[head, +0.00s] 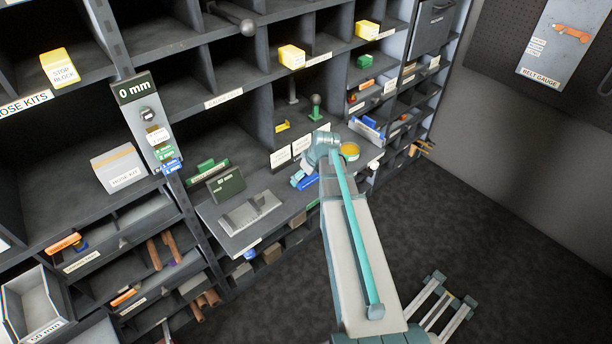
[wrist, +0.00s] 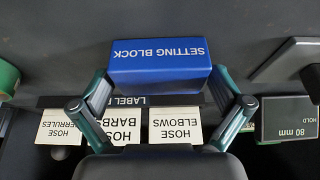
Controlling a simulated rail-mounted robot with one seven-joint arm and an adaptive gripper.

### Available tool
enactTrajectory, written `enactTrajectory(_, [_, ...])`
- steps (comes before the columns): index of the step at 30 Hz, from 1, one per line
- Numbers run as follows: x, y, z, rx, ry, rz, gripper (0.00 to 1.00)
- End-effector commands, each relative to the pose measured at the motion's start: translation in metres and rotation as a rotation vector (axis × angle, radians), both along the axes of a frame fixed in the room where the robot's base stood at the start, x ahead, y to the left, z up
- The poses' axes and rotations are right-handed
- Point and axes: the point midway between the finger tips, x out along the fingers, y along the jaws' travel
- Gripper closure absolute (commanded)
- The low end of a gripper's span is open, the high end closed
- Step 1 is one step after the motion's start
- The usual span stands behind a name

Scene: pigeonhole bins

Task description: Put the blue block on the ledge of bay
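The blue block (wrist: 160,64), marked SETTING BLOCK upside down, shows in the upper middle of the wrist view. My gripper (wrist: 160,78) has one finger at each end of the block, and the fingertips lie very close to its ends. I cannot tell whether they press on it or stand slightly apart. In the head view, my gripper (head: 305,174) is at the shelf front, with blue (head: 309,183) showing beside it. My arm hides part of that spot. Which ledge belongs to the named bay is not clear.
White cards, including HOSE ELBOWS (wrist: 174,126), stand below the block in the wrist view. A dark 80 mm block (wrist: 288,118) is at right and a green round thing (wrist: 8,78) at left. In the head view, a grey plate (head: 250,211) lies on the shelf left of my gripper.

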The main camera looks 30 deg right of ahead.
Motion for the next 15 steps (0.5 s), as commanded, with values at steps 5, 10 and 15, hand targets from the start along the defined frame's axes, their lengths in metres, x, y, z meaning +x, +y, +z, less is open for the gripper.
enactTrajectory(5, [0.000,0.000,0.001,0.000,0.000,0.000,0.00])
enactTrajectory(10, [-0.002,-0.001,0.007,-0.001,-0.001,0.000,0.00])
enactTrajectory(15, [-0.009,-0.002,0.025,-0.001,-0.003,-0.001,0.00])
